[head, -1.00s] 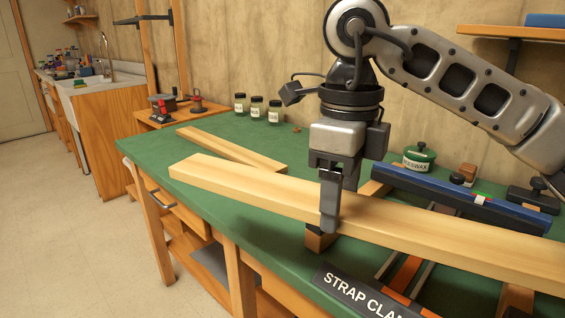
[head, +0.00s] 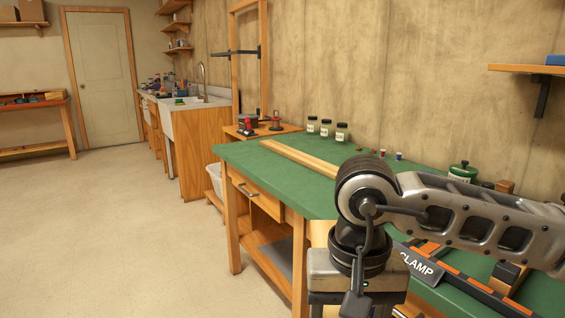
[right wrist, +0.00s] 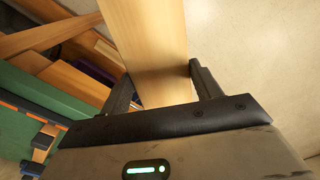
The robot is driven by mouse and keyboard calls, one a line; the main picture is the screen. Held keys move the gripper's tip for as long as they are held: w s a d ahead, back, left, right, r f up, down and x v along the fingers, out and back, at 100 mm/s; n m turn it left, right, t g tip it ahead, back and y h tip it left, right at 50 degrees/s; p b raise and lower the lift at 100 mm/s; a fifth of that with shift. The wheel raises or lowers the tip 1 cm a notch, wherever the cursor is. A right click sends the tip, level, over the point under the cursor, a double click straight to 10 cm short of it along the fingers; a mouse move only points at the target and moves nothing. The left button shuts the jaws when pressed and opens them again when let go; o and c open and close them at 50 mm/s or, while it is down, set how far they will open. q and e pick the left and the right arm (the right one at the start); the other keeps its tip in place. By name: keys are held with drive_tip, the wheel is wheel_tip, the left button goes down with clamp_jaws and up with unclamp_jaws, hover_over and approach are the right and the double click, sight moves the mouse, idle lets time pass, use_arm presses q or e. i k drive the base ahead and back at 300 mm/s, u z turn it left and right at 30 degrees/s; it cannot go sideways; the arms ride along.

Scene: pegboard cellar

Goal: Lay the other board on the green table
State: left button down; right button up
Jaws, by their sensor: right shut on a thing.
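One pale wooden board (head: 300,157) lies flat along the far left part of the green table (head: 255,165). The other board (right wrist: 148,45) shows in the right wrist view between the two fingers of my right gripper (right wrist: 160,85), which is shut on it. In the head view the right gripper's body hangs at the table's front edge, its fingers cut off by the picture's bottom. The held board is hidden or out of frame there. My left gripper is not in view.
Small jars (head: 326,128) stand along the back of the table, with a green tin (head: 463,171) further right. The strap clamp rack (head: 480,292) with its black sign (head: 418,265) is at the right front. Open floor (head: 120,220) lies to the left.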

sight(272, 158)
drive_tip(key=u, duration=0.9)
drive_tip(key=i, duration=1.65)
drive_tip(key=z, duration=0.3)
drive_tip(key=i, duration=1.25)
drive_tip(key=z, duration=0.75)
